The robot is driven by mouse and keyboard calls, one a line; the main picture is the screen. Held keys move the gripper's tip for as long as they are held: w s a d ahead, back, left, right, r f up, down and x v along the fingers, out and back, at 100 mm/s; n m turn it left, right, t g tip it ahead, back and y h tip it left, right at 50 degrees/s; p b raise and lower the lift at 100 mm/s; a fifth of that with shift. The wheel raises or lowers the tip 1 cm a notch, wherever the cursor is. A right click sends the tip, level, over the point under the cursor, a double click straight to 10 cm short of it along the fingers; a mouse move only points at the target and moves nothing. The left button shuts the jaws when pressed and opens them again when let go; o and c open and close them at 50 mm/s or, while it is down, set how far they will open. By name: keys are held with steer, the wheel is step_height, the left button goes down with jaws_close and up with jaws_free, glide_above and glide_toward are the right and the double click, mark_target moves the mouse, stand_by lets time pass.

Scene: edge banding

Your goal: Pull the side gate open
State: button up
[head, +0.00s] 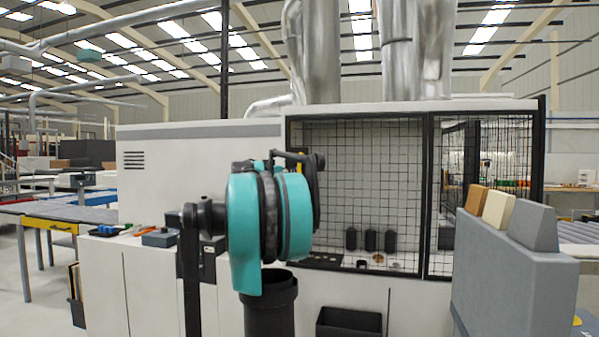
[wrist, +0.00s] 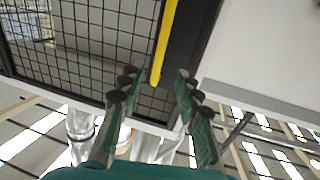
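The mesh gate (head: 370,190) is a black grid panel in a dark frame on the front of the white machine, and it appears closed. It also shows in the wrist view (wrist: 90,40). A yellow bar handle (wrist: 166,35) runs along the dark frame beside the mesh. In the head view only a sliver of the handle (head: 301,160) shows behind my teal arm. My gripper (wrist: 155,86) is open, its two green fingers with black pads on either side of the handle's end in the picture. I cannot tell whether they touch it.
A second mesh panel (head: 480,200) stands to the right. The white machine body (head: 190,170) is to the left, with small tools on its ledge. A grey rack (head: 505,285) with coloured panels stands at the front right. A black bin (head: 348,323) sits low in front.

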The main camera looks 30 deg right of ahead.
mark_target(299, 170)
steer(key=x, duration=1.1)
steer(key=shift+f, duration=0.1)
